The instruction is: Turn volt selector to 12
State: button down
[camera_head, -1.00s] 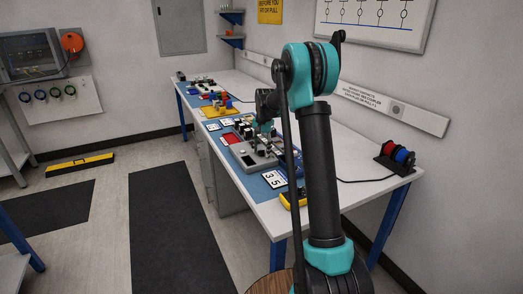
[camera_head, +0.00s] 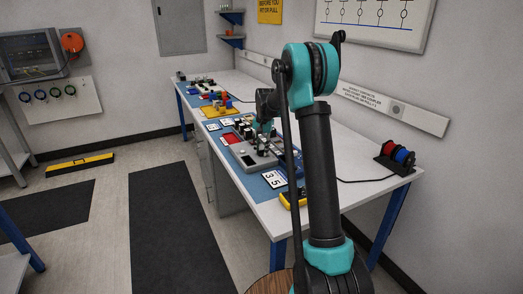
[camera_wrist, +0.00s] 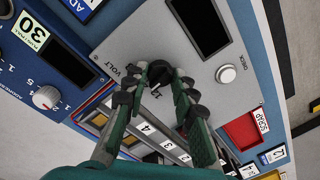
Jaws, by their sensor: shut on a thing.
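The volt selector (camera_wrist: 159,72) is a round black knob on a grey panel (camera_wrist: 200,75), with the word VOLT beside it in the wrist view. My gripper (camera_wrist: 156,82) has its dark green fingers either side of the knob, and its tips are closed on it. The fingers hide much of the scale, so I cannot read which number the knob points to. In the head view my gripper (camera_head: 266,130) is down at the grey tester on the bench, and the knob is too small to tell there.
A dark display window (camera_wrist: 200,22) and a silver button (camera_wrist: 226,74) sit on the same panel. A blue unit with a white dial (camera_wrist: 46,97) stands to the left. A red SCRAP tray (camera_wrist: 243,131) lies to the right. Wire spools (camera_head: 397,156) stand at the bench's near end.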

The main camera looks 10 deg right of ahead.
jog(key=n, duration=0.4)
jog(key=shift+n, duration=1.8)
jog(key=shift+g, duration=0.3)
jog(key=c, duration=1.2)
grip_release()
jog(key=r, duration=0.8)
jog(key=d+r, duration=0.1)
jog(key=r, duration=0.3)
jog(key=shift+w, duration=0.1)
